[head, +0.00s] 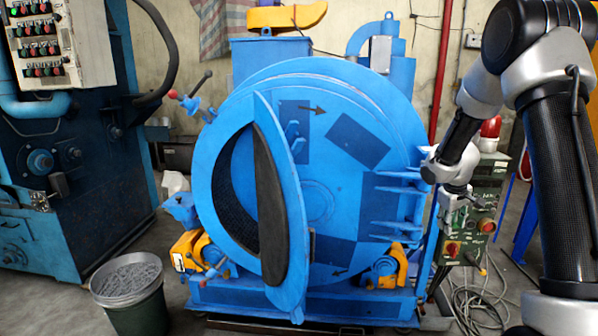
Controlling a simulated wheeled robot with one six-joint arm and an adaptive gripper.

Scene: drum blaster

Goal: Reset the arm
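My arm reaches in from the right, bends at a high elbow and slopes down to the left. My gripper (449,222) hangs below the wrist, pointing down, in front of the green control box (484,205) and just right of the drum blaster (345,110). It is small in the picture and blends with the background, so I cannot tell whether its fingers are open or shut. The blue drum blaster has a round front. Its door (296,215) stands ajar and nearly edge-on, showing the dark interior (233,185) on its left.
A bucket (130,290) stands on the floor at the lower left. A large dark blue machine (75,180) with a button panel (60,42) fills the left side. Loose cables (478,298) lie on the floor below the control box. A red pipe (441,75) runs up the wall.

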